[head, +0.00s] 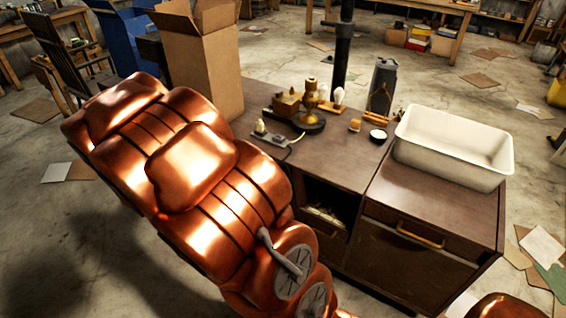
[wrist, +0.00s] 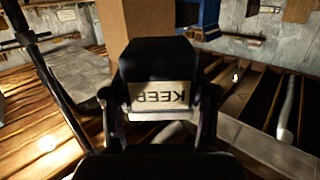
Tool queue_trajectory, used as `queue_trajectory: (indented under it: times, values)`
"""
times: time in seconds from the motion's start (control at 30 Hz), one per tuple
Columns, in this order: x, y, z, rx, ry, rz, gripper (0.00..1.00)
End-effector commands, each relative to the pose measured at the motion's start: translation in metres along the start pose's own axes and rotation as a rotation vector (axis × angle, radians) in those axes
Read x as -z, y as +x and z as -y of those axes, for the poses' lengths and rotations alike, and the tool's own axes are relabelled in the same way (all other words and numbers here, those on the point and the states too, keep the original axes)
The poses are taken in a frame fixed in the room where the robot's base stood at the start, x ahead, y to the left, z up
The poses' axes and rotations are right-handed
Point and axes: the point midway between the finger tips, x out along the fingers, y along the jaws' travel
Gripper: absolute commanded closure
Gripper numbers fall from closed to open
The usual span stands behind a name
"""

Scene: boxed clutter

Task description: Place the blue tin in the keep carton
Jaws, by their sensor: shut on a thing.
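The open brown carton (head: 208,75) stands at the back left of the cabinet top, partly behind my arm. It also shows at the top of the wrist view (wrist: 150,18). My gripper (wrist: 160,90) is in the wrist view, with dark fingers on both sides. It is shut on a dark, block-shaped thing (wrist: 160,60); its colour is too dark to tell. A pale "KEEP" label (wrist: 160,94) shows upside down between the fingers; I cannot tell what it is fixed to. In the head view, my arm hides the gripper. No clearly blue tin shows.
The cabinet top (head: 340,150) holds a brass-coloured device (head: 311,97), a power strip (head: 268,134), a small white dish (head: 378,136) and a dark grey canister (head: 382,85). A white basin (head: 453,146) stands at the right. A black post (head: 342,55) rises behind.

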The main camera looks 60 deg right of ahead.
Motion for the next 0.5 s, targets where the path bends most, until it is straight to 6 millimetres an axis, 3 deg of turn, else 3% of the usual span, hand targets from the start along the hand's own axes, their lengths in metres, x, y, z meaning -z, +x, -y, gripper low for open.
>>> queue_trajectory:
  times: [0.03,0.2,0.5]
  values:
    - [-0.017,0.011,-0.028,-0.052,0.009,0.001,0.82]
    - [-0.044,0.031,-0.11,-0.206,0.032,-0.002,0.82]
    - [-0.099,0.038,-0.258,-0.482,0.07,-0.002,0.82]
